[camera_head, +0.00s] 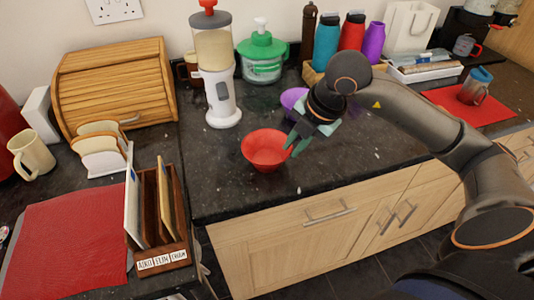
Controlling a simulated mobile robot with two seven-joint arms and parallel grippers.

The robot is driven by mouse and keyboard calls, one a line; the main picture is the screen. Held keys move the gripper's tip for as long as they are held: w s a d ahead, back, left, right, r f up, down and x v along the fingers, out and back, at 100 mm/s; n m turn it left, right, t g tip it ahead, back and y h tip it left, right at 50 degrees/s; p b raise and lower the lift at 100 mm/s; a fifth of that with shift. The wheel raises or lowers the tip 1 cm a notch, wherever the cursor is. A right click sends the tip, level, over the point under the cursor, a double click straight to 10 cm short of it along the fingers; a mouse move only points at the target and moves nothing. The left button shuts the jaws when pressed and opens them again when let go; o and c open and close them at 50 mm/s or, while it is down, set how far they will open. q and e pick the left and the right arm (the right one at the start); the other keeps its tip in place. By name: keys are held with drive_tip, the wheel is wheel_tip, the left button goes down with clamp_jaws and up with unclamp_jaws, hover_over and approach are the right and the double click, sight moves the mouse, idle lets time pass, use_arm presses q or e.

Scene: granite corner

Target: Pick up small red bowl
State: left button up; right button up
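A small red bowl (265,150) stands upright on the dark granite counter, near its front edge in the middle of the head view. My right gripper (296,143) reaches in from the right, with its green fingers pointing down at the bowl's right rim. The fingertips overlap the rim in this view. I cannot tell whether they touch the rim or are closed on it. My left gripper is not in view.
A purple bowl (292,98) sits just behind my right gripper, partly hidden by it. A white dispenser (217,85) stands behind the red bowl to the left. A wooden rack (173,225) is at the front left. The counter left of the red bowl is clear.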

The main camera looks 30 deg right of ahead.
sight(289, 154)
drive_tip(key=x, duration=0.4)
drive_tip(key=shift+s+a+f, duration=0.1)
drive_tip(key=shift+a+f, duration=0.2)
drive_tip(key=shift+f, duration=0.05)
clamp_jaws()
idle(1.1)
